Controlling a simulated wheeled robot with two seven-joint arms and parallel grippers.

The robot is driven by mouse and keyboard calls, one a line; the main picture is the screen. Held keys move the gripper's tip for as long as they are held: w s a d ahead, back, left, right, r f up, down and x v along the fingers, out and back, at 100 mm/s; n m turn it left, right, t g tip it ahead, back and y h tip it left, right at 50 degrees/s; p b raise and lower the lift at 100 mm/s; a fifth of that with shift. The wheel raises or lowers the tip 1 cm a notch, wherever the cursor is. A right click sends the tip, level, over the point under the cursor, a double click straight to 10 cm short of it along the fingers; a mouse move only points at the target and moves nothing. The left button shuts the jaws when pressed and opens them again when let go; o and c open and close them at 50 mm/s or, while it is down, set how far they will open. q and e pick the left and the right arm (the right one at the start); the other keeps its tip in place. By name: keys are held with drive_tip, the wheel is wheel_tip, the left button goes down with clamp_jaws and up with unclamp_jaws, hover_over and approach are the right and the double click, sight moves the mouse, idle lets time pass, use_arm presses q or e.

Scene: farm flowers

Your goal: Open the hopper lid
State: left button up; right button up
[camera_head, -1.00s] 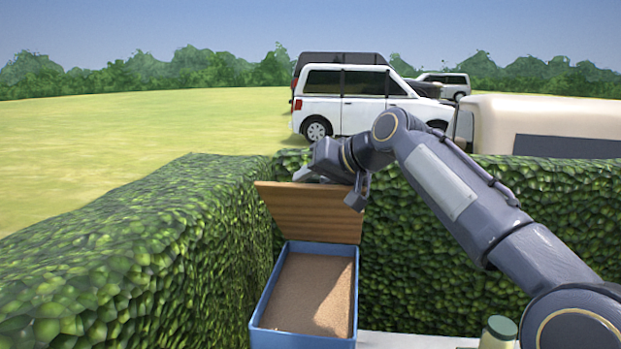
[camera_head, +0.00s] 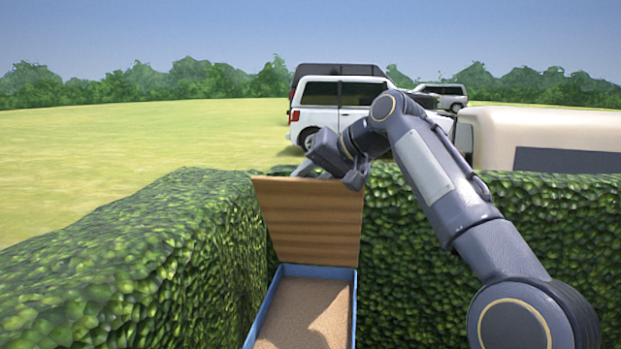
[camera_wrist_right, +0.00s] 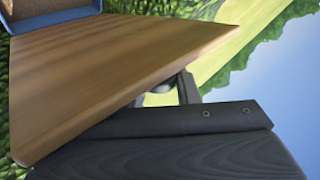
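The hopper is a blue open-topped box (camera_head: 354,312) filled with brown grain (camera_head: 305,312), low in the middle of the head view. Its brown wooden lid (camera_head: 308,222) stands raised at the far side, and the opening is uncovered. The lid also fills the left of the right wrist view (camera_wrist_right: 105,75), with a blue hopper edge (camera_wrist_right: 55,18) behind it. My right gripper (camera_head: 328,172) is at the lid's upper edge. Its fingers are partly hidden, so I cannot tell whether it grips the lid or rests against it. My left gripper is out of view.
Green hedges stand close on the left (camera_head: 150,265) and behind the hopper on the right (camera_head: 420,290). Beyond are a grass field (camera_head: 120,145), a white van (camera_head: 320,105) and a cream-coloured vehicle or trailer (camera_head: 490,140).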

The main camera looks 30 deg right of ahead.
drive_tip(key=o, duration=0.4)
drive_tip(key=v, duration=0.7)
drive_tip(key=shift+s+d+r, duration=0.15)
drive_tip(key=shift+s+r, duration=0.05)
drive_tip(key=shift+s, duration=0.1)
